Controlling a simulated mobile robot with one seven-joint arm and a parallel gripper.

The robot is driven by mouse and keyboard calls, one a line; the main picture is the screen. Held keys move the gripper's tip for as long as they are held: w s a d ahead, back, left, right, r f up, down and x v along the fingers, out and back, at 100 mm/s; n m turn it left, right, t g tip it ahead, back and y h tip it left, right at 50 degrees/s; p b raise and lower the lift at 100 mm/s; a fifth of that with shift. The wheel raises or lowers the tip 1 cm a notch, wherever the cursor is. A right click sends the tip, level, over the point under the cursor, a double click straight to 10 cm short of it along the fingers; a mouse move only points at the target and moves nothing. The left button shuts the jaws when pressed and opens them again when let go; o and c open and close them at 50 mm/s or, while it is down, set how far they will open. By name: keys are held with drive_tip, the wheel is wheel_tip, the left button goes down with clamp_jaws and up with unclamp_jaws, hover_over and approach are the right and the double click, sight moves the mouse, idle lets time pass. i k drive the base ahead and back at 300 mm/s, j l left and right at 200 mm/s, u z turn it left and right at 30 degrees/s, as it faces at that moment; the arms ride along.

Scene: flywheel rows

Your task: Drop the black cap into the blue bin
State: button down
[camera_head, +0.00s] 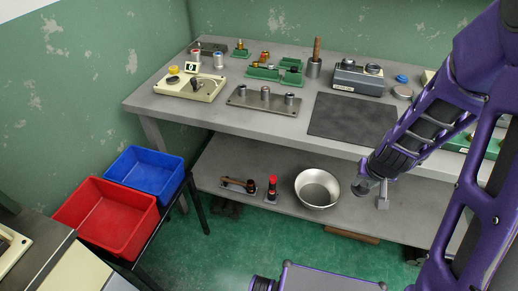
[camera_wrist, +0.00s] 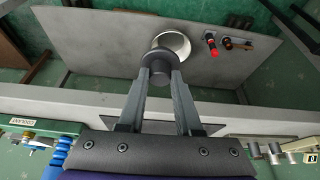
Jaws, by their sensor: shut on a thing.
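My gripper (camera_wrist: 160,75) is shut on the black cap (camera_wrist: 158,62), a dark round piece pinched between the two fingertips in the wrist view. In the head view my gripper (camera_head: 374,191) is at the right, in front of the workbench and over the lower shelf, with the dark cap (camera_head: 361,188) at its tip. The blue bin (camera_head: 145,172) stands at the left on a low stand, well apart from my gripper. Its visible inside looks empty. The blue bin cannot be made out in the wrist view.
A red bin (camera_head: 104,216) sits right beside the blue one. A metal bowl (camera_head: 317,189) and a red-topped piece (camera_head: 272,187) stand on the lower shelf (camera_head: 222,163). The workbench above carries a dark mat (camera_head: 352,118) and several parts. Green floor lies in front.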

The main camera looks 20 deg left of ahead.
sight(152, 180)
drive_tip(key=u, duration=2.15)
drive_tip(key=i+l+u, duration=0.1)
drive_tip(key=l+u, duration=0.35)
drive_tip(key=l, duration=0.7)
drive_tip(key=i, duration=0.05)
